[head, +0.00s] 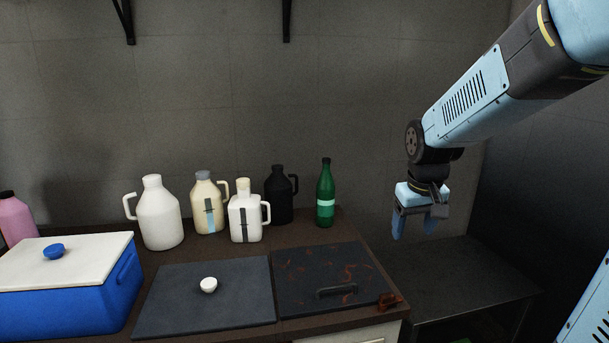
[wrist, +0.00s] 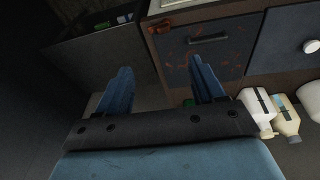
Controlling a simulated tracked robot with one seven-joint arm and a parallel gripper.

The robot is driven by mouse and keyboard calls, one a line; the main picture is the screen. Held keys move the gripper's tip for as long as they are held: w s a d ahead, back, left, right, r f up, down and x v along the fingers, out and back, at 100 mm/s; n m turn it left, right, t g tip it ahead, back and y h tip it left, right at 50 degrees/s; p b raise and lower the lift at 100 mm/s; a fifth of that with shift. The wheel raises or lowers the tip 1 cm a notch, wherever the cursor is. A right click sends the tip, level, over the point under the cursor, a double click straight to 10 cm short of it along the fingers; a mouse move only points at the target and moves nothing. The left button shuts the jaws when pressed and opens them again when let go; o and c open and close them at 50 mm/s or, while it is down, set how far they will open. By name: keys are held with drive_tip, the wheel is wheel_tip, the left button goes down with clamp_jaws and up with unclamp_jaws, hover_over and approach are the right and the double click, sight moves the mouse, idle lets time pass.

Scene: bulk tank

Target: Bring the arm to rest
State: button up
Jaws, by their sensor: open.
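My gripper (head: 413,225) hangs from my blue and black arm at the right of the head view. Its two blue fingers point down, apart, with nothing seen between them. It is in the air right of the counter, in front of the wall and near the lower dark table (head: 455,272). In the wrist view my gripper (wrist: 160,90) also shows open and empty, with the counter's edge beyond the fingers.
The counter holds a dark stained lid with a handle (head: 312,277), a dark lid with a white knob (head: 205,300), a blue box with a white lid (head: 65,305), a green bottle (head: 326,190) and several jugs, including a white one (head: 160,215). Wall brackets hang above.

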drive_tip(key=s+r+t, duration=0.1)
drive_tip(key=s+r, duration=0.3)
drive_tip(key=s, duration=0.4)
drive_tip(key=s+r+m+t, duration=0.1)
drive_tip(key=s+r+t, duration=0.1)
drive_tip(key=s, duration=0.6)
drive_tip(key=shift+a+r+m, duration=0.15)
drive_tip(key=shift+r+m, duration=0.15)
drive_tip(key=shift+r, duration=0.55)
idle(0.5)
